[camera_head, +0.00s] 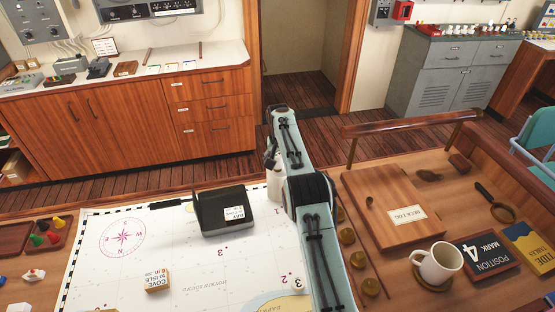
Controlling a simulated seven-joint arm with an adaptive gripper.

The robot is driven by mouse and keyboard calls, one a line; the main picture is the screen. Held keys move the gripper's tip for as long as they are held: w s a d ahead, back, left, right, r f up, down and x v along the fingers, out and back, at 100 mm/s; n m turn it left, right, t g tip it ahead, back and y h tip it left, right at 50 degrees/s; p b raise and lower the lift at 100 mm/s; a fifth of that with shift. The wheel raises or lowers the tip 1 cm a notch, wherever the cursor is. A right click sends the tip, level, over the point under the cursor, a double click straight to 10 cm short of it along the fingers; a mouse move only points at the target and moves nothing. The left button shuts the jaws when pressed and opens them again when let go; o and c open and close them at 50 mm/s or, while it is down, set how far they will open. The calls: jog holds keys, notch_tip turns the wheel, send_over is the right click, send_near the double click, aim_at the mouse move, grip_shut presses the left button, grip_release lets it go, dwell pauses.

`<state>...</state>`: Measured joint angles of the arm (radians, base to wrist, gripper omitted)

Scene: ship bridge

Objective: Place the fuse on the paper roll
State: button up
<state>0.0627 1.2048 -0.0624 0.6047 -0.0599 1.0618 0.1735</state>
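My gripper (270,160) is at the far edge of the chart table, partly hidden behind my own arm. Its fingers are too small and covered to tell whether they are open or shut. A pale upright cylindrical shape (274,186) shows just below it, left of my arm; I cannot tell whether this is the paper roll or a part of my wrist. I cannot make out a fuse for certain in this view. It may be hidden by my gripper or arm.
A black box (222,212) with a raised lid stands on the chart (190,265), left of my arm. A small labelled block (157,280) lies nearer. On the right are a wooden board (385,190), a mug (440,262), books (485,257) and a magnifier (497,203).

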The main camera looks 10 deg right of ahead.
jog(key=d+v, duration=0.1)
jog(key=v, duration=1.1)
jog(key=s+a+r+g, duration=0.1)
jog(key=s+a+r, duration=0.2)
jog(key=s+r, duration=0.55)
jog(key=s+a+f+n, duration=0.1)
jog(key=s+f, duration=0.1)
jog(key=s, duration=1)
jog(key=s+a+f+n+g+y, duration=0.1)
jog(key=s+f, duration=0.1)
jog(key=s, duration=0.9)
jog(key=s+a+f+n+g, duration=0.1)
jog(key=s+a+f, duration=0.1)
jog(key=s, duration=1)
jog(key=shift+s+f, duration=0.35)
jog(key=shift+f, duration=0.2)
